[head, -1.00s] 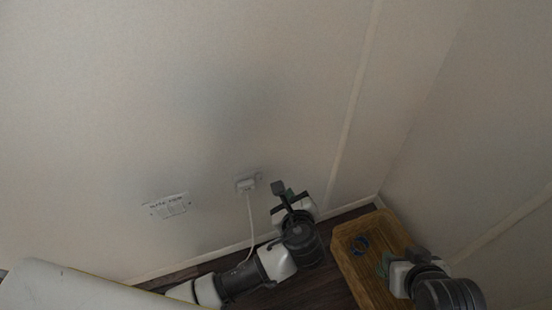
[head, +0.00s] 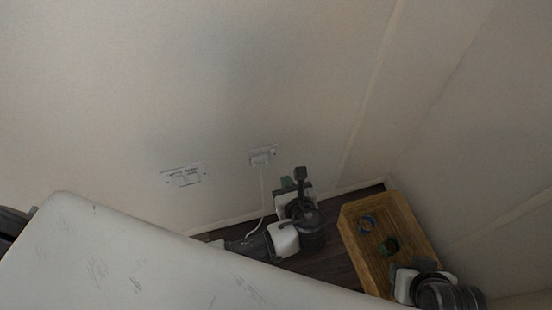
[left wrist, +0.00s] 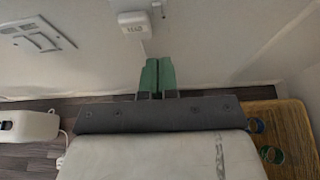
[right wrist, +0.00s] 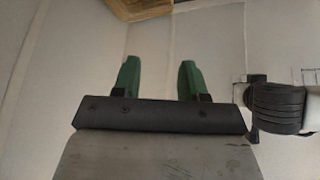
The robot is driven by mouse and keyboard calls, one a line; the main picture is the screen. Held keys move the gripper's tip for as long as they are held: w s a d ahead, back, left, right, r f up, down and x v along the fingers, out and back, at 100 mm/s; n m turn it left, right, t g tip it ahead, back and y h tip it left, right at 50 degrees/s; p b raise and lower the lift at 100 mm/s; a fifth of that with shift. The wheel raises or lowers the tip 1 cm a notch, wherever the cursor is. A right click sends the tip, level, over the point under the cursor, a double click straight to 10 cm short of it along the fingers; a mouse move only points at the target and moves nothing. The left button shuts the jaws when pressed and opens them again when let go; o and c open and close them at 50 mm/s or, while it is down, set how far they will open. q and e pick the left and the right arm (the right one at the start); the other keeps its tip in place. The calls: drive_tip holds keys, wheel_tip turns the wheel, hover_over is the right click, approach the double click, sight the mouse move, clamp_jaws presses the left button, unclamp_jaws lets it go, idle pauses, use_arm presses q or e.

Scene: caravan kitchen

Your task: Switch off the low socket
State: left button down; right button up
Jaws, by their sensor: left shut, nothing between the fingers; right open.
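The low socket (head: 262,156) is a small white plate on the wall in the head view. A white plug with a pale cable hanging from it sits in it. My left gripper (head: 289,182), with green fingers, is shut and empty, below and right of the socket in the head view. In the left wrist view its fingertips (left wrist: 158,62) appear below the plug, apart from it. My right gripper (right wrist: 160,65) is open and empty.
A white slotted wall panel (head: 185,176) is left of the socket. A wooden box (head: 352,215) stands on the dark floor in the corner, with a blue ring (head: 367,223) and a green ring (head: 389,246) at it. The wall above the socket is bare.

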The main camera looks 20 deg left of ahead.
sight(273, 153)
use_arm(q)
drive_tip(key=b+x, duration=0.1)
drive_tip(key=x, duration=0.2)
drive_tip(key=r+b+x, duration=0.1)
drive_tip(key=x, duration=0.2)
drive_tip(key=b+x, duration=0.1)
drive_tip(key=x, duration=0.2)
drive_tip(key=shift+w+a+r, duration=0.1)
drive_tip(key=shift+w+a, duration=0.2)
drive_tip(key=shift+w, duration=0.05)
drive_tip(key=shift+w+a+r+b, duration=0.15)
drive_tip(key=shift+w+a+b, duration=0.15)
drive_tip(key=shift+w, duration=0.1)
use_arm(e)
drive_tip(key=w+a+r+t+y, duration=0.3)
drive_tip(key=w+a+r+t, duration=0.1)
drive_tip(key=w+r+t, duration=0.4)
drive_tip(key=shift+w+a+r+n+t, duration=0.15)
drive_tip(key=shift+w+r+n+t, duration=0.15)
drive_tip(key=shift+w+t, duration=0.75)
drive_tip(key=shift+s, duration=0.15)
